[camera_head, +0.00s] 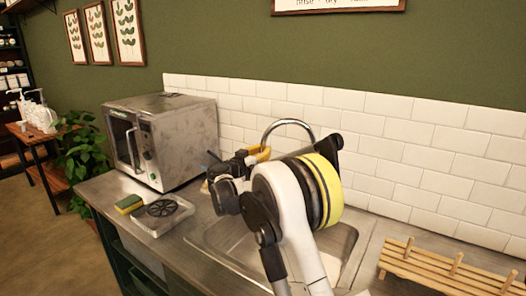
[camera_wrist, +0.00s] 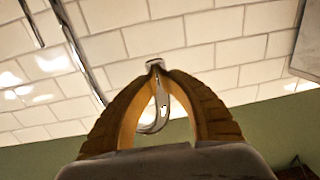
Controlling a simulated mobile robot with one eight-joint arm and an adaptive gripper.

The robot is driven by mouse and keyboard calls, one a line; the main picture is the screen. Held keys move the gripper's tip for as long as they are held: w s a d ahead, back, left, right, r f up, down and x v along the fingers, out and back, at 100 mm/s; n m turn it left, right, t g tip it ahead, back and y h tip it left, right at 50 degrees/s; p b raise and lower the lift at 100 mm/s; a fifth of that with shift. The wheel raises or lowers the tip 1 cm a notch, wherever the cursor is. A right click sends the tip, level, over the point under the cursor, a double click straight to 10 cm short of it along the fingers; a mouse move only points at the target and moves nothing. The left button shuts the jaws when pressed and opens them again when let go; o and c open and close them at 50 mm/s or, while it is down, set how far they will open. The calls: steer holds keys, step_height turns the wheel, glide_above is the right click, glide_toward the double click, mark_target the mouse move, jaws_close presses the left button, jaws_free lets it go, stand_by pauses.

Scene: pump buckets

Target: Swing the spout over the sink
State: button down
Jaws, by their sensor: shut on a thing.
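The chrome spout (camera_head: 287,122) arches above the back of the sink, in front of the tiled wall. My arm hides its lower right part. The sink (camera_head: 345,240) is a steel basin in the counter, partly covered by my arm. My gripper (camera_wrist: 157,68) has yellow ribbed fingers whose tips meet on the spout's end, with its curved bend (camera_wrist: 152,127) showing between them in the wrist view. In the head view a bit of yellow finger (camera_head: 262,153) shows at the spout's left end. The exact spot of the spout's tip over the basin is hidden.
A steel microwave (camera_head: 162,142) stands left on the counter. A sponge (camera_head: 129,204) and a shallow tray (camera_head: 174,222) with a black round grate lie in front of it. A wooden rack (camera_head: 440,272) lies right of the sink. White tiles (camera_head: 405,140) close off the back.

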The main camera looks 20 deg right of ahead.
steer(key=s+d+n+t+y, duration=0.2)
steer(key=s+n+t+y, duration=0.3)
steer(key=s, duration=1.1)
steer(key=shift+s+n+t+y, duration=0.4)
steer(key=shift+n+y, duration=0.1)
steer(key=shift+y, duration=0.7)
steer(key=c, duration=1.3)
jaws_free()
steer(key=shift+a, duration=0.2)
steer(key=shift+d, duration=0.1)
